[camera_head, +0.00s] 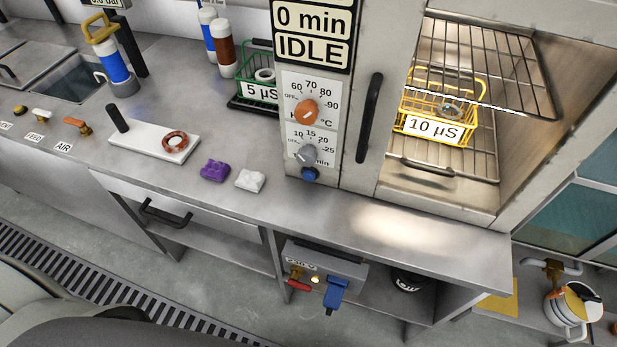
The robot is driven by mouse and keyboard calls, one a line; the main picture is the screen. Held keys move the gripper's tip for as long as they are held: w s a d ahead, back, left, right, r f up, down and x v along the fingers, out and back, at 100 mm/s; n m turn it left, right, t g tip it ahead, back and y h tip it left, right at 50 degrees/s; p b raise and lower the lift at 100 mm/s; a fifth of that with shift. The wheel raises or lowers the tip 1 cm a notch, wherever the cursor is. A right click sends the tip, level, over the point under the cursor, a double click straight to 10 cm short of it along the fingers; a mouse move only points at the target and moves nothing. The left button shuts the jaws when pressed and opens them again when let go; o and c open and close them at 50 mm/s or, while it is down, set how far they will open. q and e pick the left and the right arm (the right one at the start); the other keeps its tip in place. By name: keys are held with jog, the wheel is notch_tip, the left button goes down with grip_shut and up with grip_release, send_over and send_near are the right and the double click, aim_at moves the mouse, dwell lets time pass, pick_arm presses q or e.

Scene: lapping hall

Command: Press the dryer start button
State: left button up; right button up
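The dryer (398,45) stands on the steel bench with its lit inside in view. Its display (312,35) reads "0 min" and "IDLE". Below it are an orange temperature knob (306,111) and a grey minute knob (306,155). A small round blue button (310,175) sits just under the grey knob, low on the panel; I see no label on it. A yellow wire basket (436,105) marked "10 µS" stands on a rack inside the dryer. Neither of my grippers is in view, and nothing touches the panel.
A black vertical handle (369,118) is right of the panel. A purple block (215,170) and a white block (250,180) lie on the bench left of it. A green basket (259,88) stands behind. The bench strip before the button is clear.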

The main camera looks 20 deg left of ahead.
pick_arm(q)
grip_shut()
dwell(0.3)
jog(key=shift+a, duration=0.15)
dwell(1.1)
